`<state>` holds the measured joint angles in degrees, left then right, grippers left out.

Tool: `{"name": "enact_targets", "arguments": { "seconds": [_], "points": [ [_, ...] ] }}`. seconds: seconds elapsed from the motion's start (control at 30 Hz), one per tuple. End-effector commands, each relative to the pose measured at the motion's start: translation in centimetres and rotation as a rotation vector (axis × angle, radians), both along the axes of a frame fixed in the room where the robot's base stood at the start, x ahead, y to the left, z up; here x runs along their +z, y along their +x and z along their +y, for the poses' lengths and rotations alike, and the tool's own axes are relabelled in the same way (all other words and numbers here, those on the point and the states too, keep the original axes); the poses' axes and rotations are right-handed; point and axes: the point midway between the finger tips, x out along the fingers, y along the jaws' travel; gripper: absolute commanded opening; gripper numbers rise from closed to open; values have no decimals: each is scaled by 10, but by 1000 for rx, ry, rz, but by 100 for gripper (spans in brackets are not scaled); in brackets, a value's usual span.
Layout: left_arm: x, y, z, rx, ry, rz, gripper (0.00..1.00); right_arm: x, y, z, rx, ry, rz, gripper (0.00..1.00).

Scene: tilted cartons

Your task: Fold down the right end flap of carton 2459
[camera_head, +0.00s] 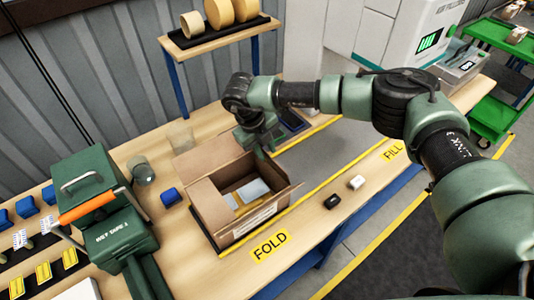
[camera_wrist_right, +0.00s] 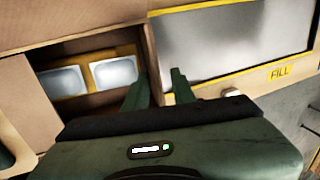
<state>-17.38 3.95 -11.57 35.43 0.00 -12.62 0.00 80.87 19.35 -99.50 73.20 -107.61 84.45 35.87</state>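An open brown carton (camera_head: 212,212) stands on the bench beside the FOLD label. Its far flap (camera_head: 207,158) stands raised, and a flap at its right side (camera_head: 285,194) leans outward. White and yellow items (camera_head: 252,190) lie inside. I cannot read a carton number. My right gripper (camera_head: 265,148) is at the carton's far right corner. In the right wrist view the two green fingers (camera_wrist_right: 161,86) are apart, with the carton's brown edge (camera_wrist_right: 152,55) seen between them; I cannot tell whether they touch it. My left gripper is not in view.
A green tape machine (camera_head: 105,225) with an orange handle stands left of the carton. A blue block (camera_head: 170,197) and a glass jar (camera_head: 141,171) are close by. A black piece (camera_head: 331,202) and a white piece (camera_head: 356,182) lie to the right. Tape rolls (camera_head: 219,12) sit on a shelf behind.

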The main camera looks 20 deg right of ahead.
Motion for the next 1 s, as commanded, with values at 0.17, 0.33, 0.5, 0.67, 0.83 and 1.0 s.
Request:
{"name": "enact_targets", "arguments": {
  "seconds": [0.17,0.33,0.5,0.67,0.83,1.0],
  "points": [
    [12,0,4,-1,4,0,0,-24,2,-5,-1,1,3,25],
    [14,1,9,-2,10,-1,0,-36,3,-8,0,2,1,25],
    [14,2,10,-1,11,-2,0,-38,3,-9,1,2,-1,25],
    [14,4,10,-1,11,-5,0,-38,3,-8,1,3,0,6],
    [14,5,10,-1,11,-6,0,-37,3,-8,0,3,0,0],
    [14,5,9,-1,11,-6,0,-37,3,-8,0,3,0,0]
  ]
}}
